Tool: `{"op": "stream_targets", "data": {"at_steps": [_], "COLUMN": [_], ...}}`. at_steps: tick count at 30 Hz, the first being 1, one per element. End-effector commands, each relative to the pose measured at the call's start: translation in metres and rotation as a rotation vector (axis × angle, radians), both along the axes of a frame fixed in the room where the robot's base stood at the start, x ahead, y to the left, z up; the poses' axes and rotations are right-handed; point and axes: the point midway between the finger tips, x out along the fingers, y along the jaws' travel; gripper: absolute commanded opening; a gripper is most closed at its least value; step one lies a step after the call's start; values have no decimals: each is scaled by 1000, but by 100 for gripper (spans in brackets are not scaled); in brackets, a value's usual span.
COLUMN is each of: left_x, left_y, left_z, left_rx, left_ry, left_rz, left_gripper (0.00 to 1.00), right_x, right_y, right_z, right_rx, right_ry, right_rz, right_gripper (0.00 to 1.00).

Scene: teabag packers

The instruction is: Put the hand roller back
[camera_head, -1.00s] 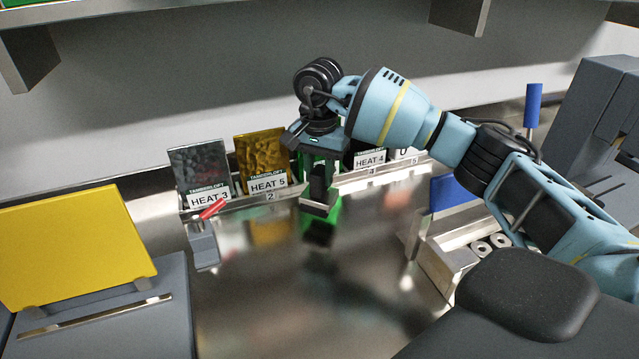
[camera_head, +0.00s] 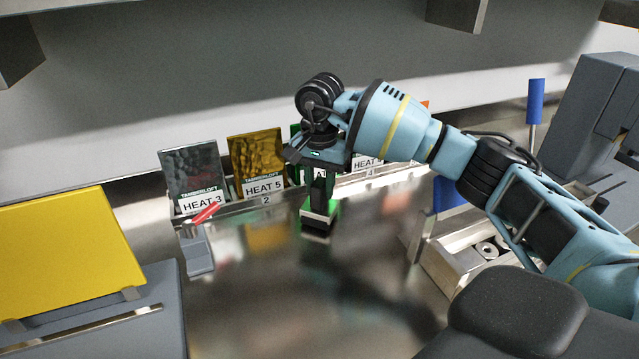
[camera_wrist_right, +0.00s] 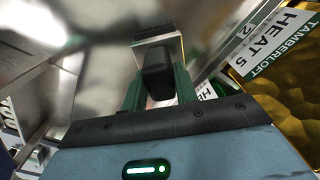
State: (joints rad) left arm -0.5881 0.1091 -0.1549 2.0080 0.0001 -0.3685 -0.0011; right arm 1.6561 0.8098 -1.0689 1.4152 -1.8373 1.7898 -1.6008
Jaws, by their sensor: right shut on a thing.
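My right gripper (camera_head: 319,172) is shut on a tool with a black upright handle and a pale metal block-like end, which I take to be the hand roller (camera_head: 319,216). The roller hangs handle up, metal end down, in front of the rack of bags. Whether its lower end touches the steel worktop cannot be told. In the right wrist view the black handle (camera_wrist_right: 157,75) sits between the fingers, with the metal end beyond. My left gripper is not in view.
A rack (camera_head: 235,212) of labelled bags stands behind the roller. A red-handled item (camera_head: 206,212) sits at its left end. A yellow panel (camera_head: 65,250) is at left. A metal tray (camera_head: 465,262) with white rolls and a blue upright cylinder (camera_head: 536,101) are at right. The middle worktop is clear.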

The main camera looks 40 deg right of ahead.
Motion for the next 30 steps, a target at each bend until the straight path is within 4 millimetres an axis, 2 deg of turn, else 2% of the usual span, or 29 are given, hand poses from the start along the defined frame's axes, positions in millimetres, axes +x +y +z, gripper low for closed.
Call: {"op": "stream_targets", "data": {"at_steps": [10, 11, 15, 25, 30], "left_x": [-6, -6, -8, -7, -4], "left_y": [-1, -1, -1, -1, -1], "left_z": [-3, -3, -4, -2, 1], "left_rx": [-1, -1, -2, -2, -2], "left_ry": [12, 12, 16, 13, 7], "left_rz": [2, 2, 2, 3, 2], "left_gripper": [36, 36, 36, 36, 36], "right_x": [-2, -2, -2, -1, 0], "right_y": [0, 0, 0, 0, 0], "right_z": [-14, -15, -13, -7, 13], "right_rx": [-3, -3, -3, -2, -1], "right_ry": [11, 13, 11, 5, 0], "right_rz": [0, 0, 0, 0, 1], "right_gripper": [0, 33, 51, 51, 51]}}
